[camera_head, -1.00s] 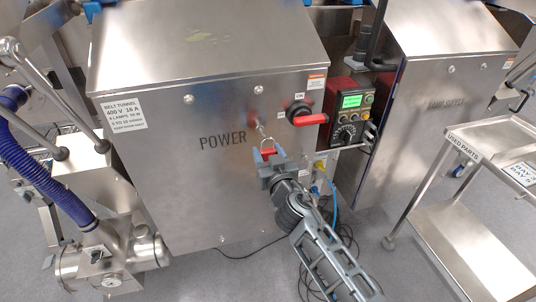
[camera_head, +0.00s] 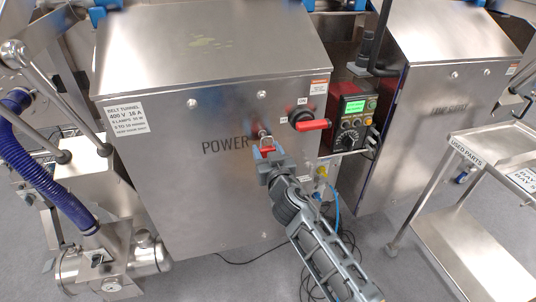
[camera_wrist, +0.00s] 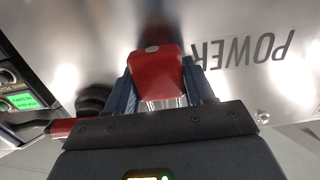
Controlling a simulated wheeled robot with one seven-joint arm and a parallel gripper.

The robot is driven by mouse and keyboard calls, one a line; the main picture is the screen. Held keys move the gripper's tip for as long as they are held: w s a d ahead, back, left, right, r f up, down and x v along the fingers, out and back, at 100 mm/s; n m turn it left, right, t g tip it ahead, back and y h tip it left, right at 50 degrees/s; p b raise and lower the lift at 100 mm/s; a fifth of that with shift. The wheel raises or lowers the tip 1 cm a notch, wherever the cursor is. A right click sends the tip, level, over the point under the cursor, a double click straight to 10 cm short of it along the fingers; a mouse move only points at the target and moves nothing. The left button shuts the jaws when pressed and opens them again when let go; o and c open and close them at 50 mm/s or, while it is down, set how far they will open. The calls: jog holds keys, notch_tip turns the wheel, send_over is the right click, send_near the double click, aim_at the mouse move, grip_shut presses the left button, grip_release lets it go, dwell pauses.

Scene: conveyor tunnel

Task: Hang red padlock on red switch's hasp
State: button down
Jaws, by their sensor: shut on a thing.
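The red padlock (camera_head: 268,149) is held between the fingers of my gripper (camera_head: 266,153), close to the front of the steel POWER cabinet. In the wrist view the red padlock body (camera_wrist: 157,74) sits between the two blue-grey fingers of my gripper (camera_wrist: 165,85).
A control box (camera_head: 352,120) with a green display stands right of the cabinet. A used-parts cart (camera_head: 452,150) is at the right. A blue hose (camera_head: 45,185) and steel motor are at the left. Cables lie on the floor below the cabinet.

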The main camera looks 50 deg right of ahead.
jog(key=shift+x, duration=1.15)
jog(key=shift+w+r+b, duration=0.15)
jog(key=shift+r+b, duration=0.15)
jog(key=shift+b, duration=0.3)
jog(key=shift+s+d+f+g+b, duration=0.1)
jog(key=shift+d+f+g+b, duration=0.05)
jog(key=shift+f+b, duration=0.7)
jog(key=shift+s+d+f+g+b, duration=0.15)
jog(key=shift+f+b, duration=0.4)
jog(key=shift+b, duration=0.45)
dwell(3.1)
jog(key=c, duration=0.6)
grip_release()
jog(key=shift+o, duration=1.4)
jog(key=shift+s+a+f, duration=0.15)
jog(key=shift+s+a, duration=0.05)
jog(key=shift+s, duration=0.05)
jog(key=s+a+r+b, duration=0.1)
jog(key=s+a+r, duration=0.1)
jog(key=s+a, duration=0.2)
jog(key=shift+s+a+r, duration=0.3)
jog(key=shift+s+r, duration=0.05)
jog(key=shift+s, duration=0.55)
